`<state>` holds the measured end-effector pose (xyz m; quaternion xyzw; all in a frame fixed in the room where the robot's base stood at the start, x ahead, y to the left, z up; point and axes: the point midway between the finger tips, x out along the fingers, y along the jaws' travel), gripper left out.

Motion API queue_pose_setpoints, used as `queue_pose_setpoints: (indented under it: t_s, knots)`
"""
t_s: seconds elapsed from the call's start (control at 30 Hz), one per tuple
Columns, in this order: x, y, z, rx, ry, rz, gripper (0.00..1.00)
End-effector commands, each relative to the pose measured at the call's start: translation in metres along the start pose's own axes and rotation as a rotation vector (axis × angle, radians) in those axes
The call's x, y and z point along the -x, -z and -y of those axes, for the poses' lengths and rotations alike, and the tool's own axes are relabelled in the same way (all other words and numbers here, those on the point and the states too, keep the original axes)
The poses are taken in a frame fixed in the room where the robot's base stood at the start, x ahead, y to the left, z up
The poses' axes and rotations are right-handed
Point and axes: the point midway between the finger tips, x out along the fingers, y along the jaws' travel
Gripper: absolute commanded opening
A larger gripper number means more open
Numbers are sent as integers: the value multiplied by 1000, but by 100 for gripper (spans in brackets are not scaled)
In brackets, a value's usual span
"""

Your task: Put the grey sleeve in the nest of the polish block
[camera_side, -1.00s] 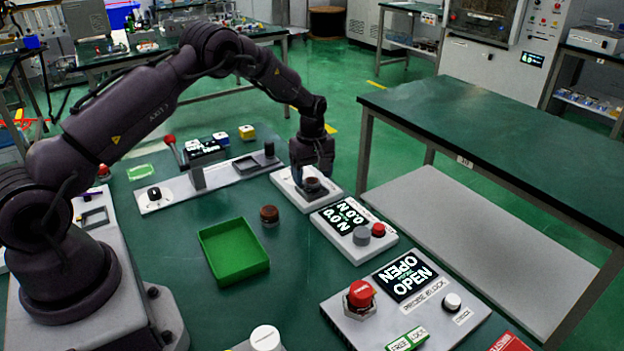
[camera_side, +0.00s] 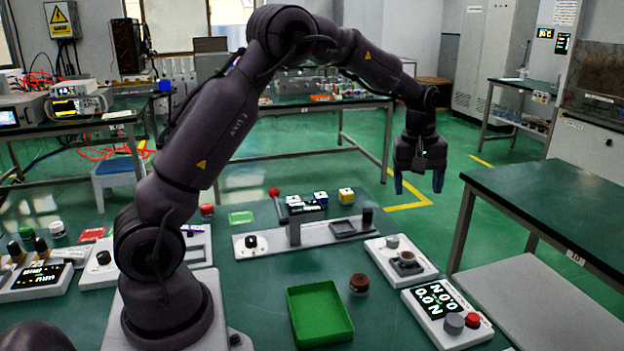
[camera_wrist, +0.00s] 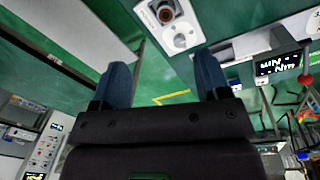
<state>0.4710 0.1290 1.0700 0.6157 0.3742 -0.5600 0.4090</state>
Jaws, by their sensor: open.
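A light block (camera_side: 424,270), which looks like the polish block, stands right of the green tray. In the wrist view the block (camera_wrist: 196,38) shows at the top, with a dark ring around a reddish-brown centre (camera_wrist: 165,13). My gripper (camera_side: 418,186) is raised high above and behind the block, fingers pointing down, open and empty. Its spread fingers show in the wrist view (camera_wrist: 163,72).
A brown cylinder (camera_side: 359,283) stands between the green tray (camera_side: 319,314) and the block. A panel reading 0.0 N (camera_side: 440,305) lies in front of the block. A long fixture with a red-knobbed lever (camera_side: 274,192) stands behind. Open air surrounds my gripper.

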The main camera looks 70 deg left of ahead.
Motion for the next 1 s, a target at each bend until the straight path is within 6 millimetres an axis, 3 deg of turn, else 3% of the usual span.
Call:
queue_pose_setpoints:
  t_s: [0.03,0.2,0.4,0.53,0.7,0.83,1.0]
  knots:
    - [29,-18,6,-76,-33,-14,69]
    - [93,-73,38,-340,-109,-66,69]
    - [137,-139,93,-658,-182,-154,69]
    - [146,-176,134,-858,-216,-225,69]
    - [140,-208,174,-1057,-234,-306,69]
    - [134,-218,190,-1137,-237,-341,69]
    - [131,-221,195,-1164,-236,-351,69]
